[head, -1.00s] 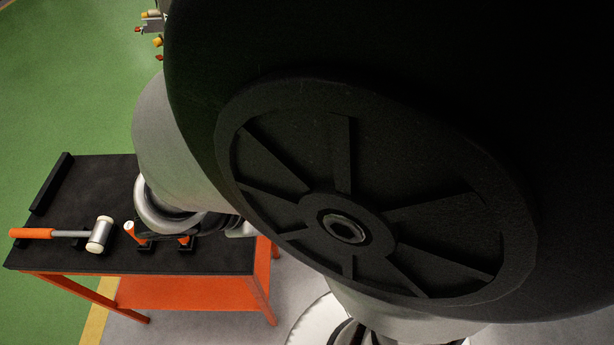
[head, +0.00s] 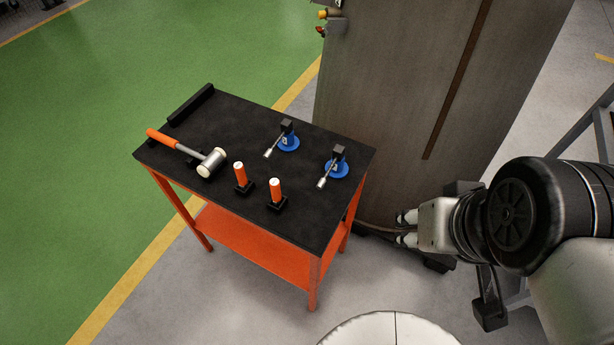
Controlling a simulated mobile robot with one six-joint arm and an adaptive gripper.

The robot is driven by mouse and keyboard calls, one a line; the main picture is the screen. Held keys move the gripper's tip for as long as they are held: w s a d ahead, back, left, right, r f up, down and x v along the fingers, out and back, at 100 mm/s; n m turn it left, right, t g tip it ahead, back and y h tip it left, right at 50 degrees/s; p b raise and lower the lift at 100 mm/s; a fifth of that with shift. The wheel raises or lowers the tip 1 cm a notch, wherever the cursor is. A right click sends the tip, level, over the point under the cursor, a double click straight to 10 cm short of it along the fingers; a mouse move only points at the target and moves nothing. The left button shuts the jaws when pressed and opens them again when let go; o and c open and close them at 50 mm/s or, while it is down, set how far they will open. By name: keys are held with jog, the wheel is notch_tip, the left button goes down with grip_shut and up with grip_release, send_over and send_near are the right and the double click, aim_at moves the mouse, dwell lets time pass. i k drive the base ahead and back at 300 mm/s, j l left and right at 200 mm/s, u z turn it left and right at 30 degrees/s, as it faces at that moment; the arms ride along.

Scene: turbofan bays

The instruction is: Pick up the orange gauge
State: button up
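Two orange cylinders with white tops stand upright in black holders near the front edge of a black table top. One orange cylinder (head: 240,174) is on the left and the other orange cylinder (head: 275,190) is to its right; I cannot tell which one is the orange gauge. My gripper (head: 401,228) is off the table's right side, well apart from both cylinders. Its two fingers point left with a gap between them, and nothing shows in the gap.
The table (head: 220,110) also bears an orange-handled mallet (head: 210,163) at left and two blue round pieces (head: 289,142) (head: 338,168) with metal-tipped black tools. A tall grey cabinet (head: 400,90) stands behind its right side. Green floor lies open to the left.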

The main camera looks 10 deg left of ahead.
aim_at(275, 188)
jog(key=i+j, duration=0.1)
jog(key=j, duration=0.65)
jog(key=j+z, duration=0.15)
jog(key=j, duration=0.6)
jog(key=i, duration=0.05)
